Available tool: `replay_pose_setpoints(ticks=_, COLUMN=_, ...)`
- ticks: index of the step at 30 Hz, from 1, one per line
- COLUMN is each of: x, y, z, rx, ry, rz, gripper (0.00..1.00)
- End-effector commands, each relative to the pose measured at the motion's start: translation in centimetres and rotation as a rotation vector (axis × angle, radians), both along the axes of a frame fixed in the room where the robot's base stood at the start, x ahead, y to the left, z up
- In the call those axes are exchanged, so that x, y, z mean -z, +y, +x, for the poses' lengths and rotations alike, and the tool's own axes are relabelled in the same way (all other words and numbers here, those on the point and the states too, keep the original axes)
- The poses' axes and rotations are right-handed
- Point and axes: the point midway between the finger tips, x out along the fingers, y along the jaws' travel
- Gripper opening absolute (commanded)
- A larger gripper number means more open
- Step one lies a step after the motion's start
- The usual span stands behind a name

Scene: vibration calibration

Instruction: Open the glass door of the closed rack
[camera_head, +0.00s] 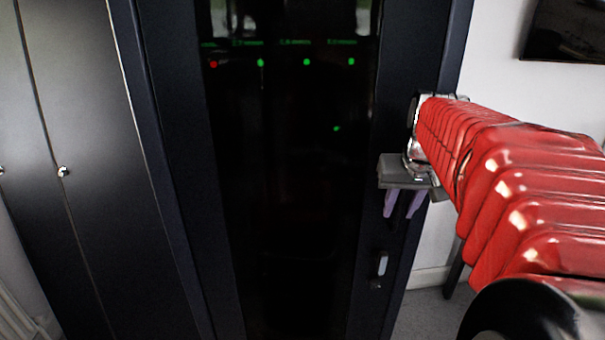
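The rack is a tall dark cabinet with a dark glass door (290,200), which appears closed. A small light-grey handle (381,264) sits on the right part of the door, low in the view. My gripper (402,213) hangs from the end of my red-sleeved arm, with two pale purple fingers pointing down. The fingers are apart, with only the dark rack showing between them. The gripper shows above and slightly right of the handle and does not appear to touch it. Its distance from the door is hard to judge.
Dark cabinets (85,130) with round knobs stand left of the rack. Green lights and one red light (213,64) glow behind the glass. A white wall (510,90) with a dark screen (568,32) is at the right. Some grey floor (425,312) shows at the lower right.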

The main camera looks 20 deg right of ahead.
Motion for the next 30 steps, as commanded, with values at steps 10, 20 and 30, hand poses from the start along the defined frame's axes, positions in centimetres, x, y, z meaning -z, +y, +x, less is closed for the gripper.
replay_pose_setpoints(ticks=10, x=0.35, y=-0.09, z=0.13, rx=0.0, ry=0.0, rz=0.0, gripper=0.27)
replay_pose_setpoints(ticks=20, x=0.32, y=-0.11, z=0.1, rx=0.001, ry=-0.001, rz=0.0, gripper=0.04)
replay_pose_setpoints(ticks=30, x=0.3, y=-0.17, z=0.07, rx=0.002, ry=0.0, rz=-0.002, gripper=0.0)
